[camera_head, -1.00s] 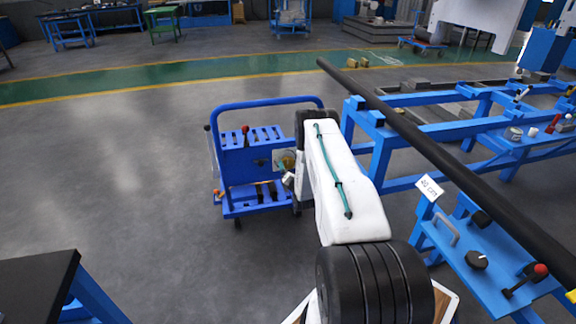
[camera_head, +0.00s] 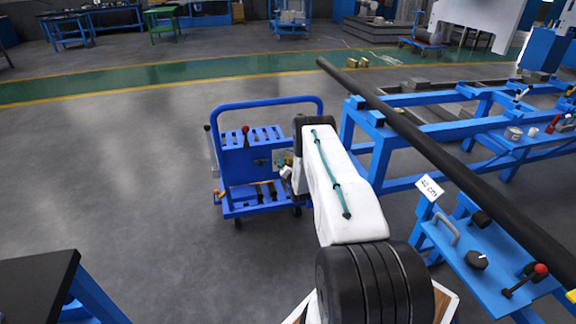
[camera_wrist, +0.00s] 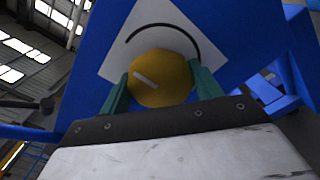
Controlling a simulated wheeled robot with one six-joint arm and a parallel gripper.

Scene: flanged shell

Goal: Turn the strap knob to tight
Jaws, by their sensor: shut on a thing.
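The strap knob (camera_wrist: 168,82) is a round yellow-orange knob with a pale pointer line, in the middle of the wrist view. The line slants from upper left to lower right. Behind it is a white plate (camera_wrist: 140,22) with a black arc over the knob's top. My gripper (camera_wrist: 160,88) is shut on the knob, with one green finger on each side. In the head view my arm reaches to the blue cart (camera_head: 240,160), and my gripper (camera_head: 284,160) is at its right side, small and partly hidden by the arm.
A long black bar (camera_head: 440,155) runs over the blue frame (camera_head: 400,185) at the right. A blue stand with a "40 cm" sign (camera_head: 430,187), a black knob (camera_head: 476,260) and a red-tipped lever (camera_head: 540,269) is at lower right. Open floor lies left of the cart.

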